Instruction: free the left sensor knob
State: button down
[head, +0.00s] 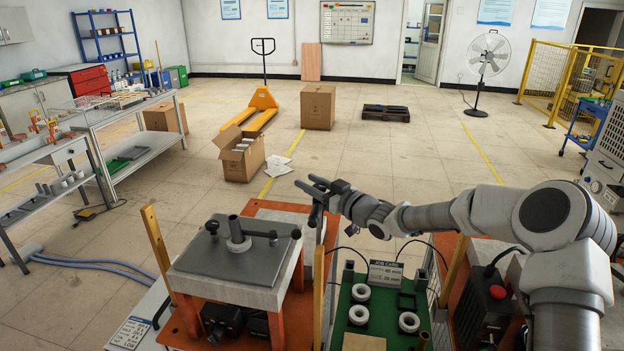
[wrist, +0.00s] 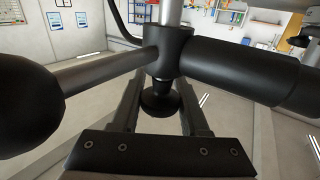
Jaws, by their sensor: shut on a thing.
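My gripper (head: 309,187) reaches in from the right, its fingers pointing left, to the right of the induction heater (head: 238,262) and above its grey top plate's level. In the wrist view my gripper (wrist: 160,108) has its fingers on both sides of a small round black knob (wrist: 160,98), shut on it. The knob sits under a black hub (wrist: 172,50). A metal rod (wrist: 110,70) runs left from the hub to a black ball; a thick black cylinder runs right. In the head view a dark upright piece (head: 315,214) shows at the fingers; its details are too small to tell.

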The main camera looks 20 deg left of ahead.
jog(key=shift+s+a+r+n+g+y+p, duration=0.1)
jog(key=shift+n+g+y+p, duration=0.25)
jog(key=shift+n+g+p, duration=0.25)
jog(key=shift+s+a+n+g+y+p, duration=0.1)
jog(key=shift+n+g+y+p, duration=0.3)
jog(key=shift+g+p, duration=0.3)
jog(key=shift+s+n+g, duration=0.1)
jog(key=shift+n+g, duration=0.2)
jog(key=shift+g, duration=0.2)
jog(key=shift+c, duration=2.2)
grip_release()
jog(key=shift+d, duration=0.1)
jog(key=b+v, duration=0.2)
jog(key=v, duration=1.5)
jog(key=shift+d+b, duration=0.2)
jog(key=shift+b, duration=0.2)
